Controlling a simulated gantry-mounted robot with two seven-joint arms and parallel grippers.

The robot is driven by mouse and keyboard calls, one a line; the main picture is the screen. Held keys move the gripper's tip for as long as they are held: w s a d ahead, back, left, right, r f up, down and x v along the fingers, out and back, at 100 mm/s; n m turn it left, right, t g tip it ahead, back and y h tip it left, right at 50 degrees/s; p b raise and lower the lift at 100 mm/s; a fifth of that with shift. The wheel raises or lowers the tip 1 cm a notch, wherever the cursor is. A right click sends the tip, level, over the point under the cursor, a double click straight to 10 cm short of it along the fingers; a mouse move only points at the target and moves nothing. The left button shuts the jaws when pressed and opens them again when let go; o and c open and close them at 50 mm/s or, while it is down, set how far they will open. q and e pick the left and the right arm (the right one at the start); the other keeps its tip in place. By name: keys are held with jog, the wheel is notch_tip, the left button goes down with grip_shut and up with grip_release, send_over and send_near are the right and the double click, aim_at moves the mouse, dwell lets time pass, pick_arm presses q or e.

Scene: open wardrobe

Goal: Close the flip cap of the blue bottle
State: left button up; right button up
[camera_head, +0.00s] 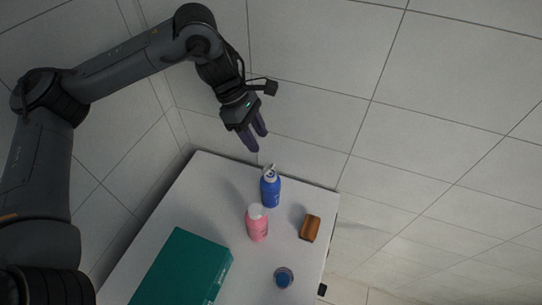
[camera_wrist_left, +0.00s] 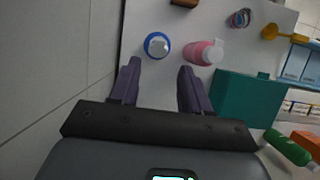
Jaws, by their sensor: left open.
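The blue bottle (camera_head: 270,191) stands upright near the far end of the white table. Its white flip cap (camera_head: 269,170) looks raised at the top. In the left wrist view the blue bottle (camera_wrist_left: 148,49) is seen from above, just beyond the fingertips and between their lines. My left gripper (camera_head: 259,141) is open and empty, above and behind the bottle in the head view, apart from it. Its purple fingers also show in the left wrist view (camera_wrist_left: 159,66). My right gripper is not in view.
A pink bottle (camera_head: 257,226) stands close beside the blue one. A brown block-like item (camera_head: 310,228), a small blue-topped container (camera_head: 284,277) and a large teal box (camera_head: 183,268) share the table (camera_head: 205,180). In the left wrist view a green bottle (camera_wrist_left: 288,147) lies at right.

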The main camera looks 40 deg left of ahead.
aim_at(272, 166)
pick_arm(q)
jog(key=b+x, duration=0.3)
jog(key=x, duration=0.4)
jog(key=shift+d+f, duration=0.1)
jog(key=shift+f, duration=0.15)
jog(key=shift+x, duration=0.95)
jog(key=shift+r, duration=0.1)
grip_shut()
